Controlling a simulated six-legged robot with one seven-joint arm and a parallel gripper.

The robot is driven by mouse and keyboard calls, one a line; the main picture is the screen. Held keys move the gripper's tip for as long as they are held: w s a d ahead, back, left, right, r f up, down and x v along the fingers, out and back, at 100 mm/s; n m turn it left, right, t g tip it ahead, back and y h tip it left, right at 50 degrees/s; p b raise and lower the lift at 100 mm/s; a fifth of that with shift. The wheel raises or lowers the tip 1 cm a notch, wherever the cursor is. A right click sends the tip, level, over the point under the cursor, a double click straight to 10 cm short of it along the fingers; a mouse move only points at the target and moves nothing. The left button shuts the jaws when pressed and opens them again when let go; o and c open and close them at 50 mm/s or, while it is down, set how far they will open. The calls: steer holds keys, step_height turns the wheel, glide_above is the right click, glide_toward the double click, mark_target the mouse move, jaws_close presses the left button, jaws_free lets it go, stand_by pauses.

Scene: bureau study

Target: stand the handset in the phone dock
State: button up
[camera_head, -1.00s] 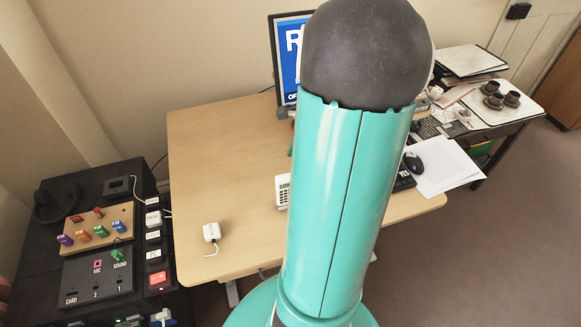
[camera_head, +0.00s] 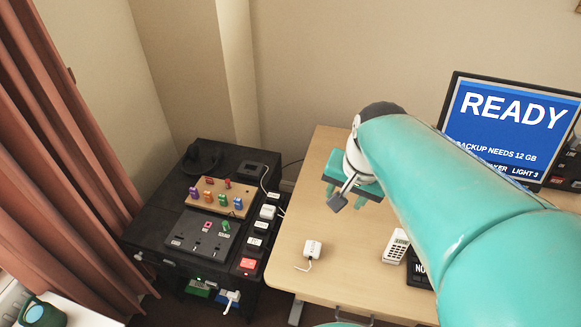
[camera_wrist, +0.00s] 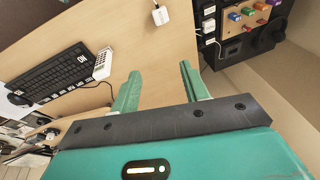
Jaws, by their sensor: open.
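The handset (camera_head: 396,246), white with a dark keypad, lies on the wooden desk beside the black keyboard. It also shows at the upper left of the wrist view (camera_wrist: 103,63). My gripper (camera_head: 355,193) is open and empty above the desk, up and left of the handset in the head view. Its two teal fingers (camera_wrist: 160,74) point over bare desk in the wrist view, with the handset off to their left. A small black box (camera_head: 259,169) with a cable, on the dark cabinet at left, may be the phone dock; I cannot be sure.
A white plug-like block (camera_head: 312,248) with a cord lies on the desk (camera_head: 310,195). The cabinet holds a wooden board (camera_head: 222,196) with coloured knobs and a dark panel (camera_head: 203,234). The monitor (camera_head: 510,125) stands at right. The desk's left part is mostly clear.

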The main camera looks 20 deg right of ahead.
steer(key=s+a+r+n+t, duration=0.2)
steer(key=s+a+r+n, duration=0.1)
steer(key=a+n, duration=0.5)
steer(key=shift+s+a+r, duration=0.3)
steer(key=shift+s+a, duration=0.05)
steer(key=shift+a, duration=0.15)
steer(key=shift+d, duration=0.1)
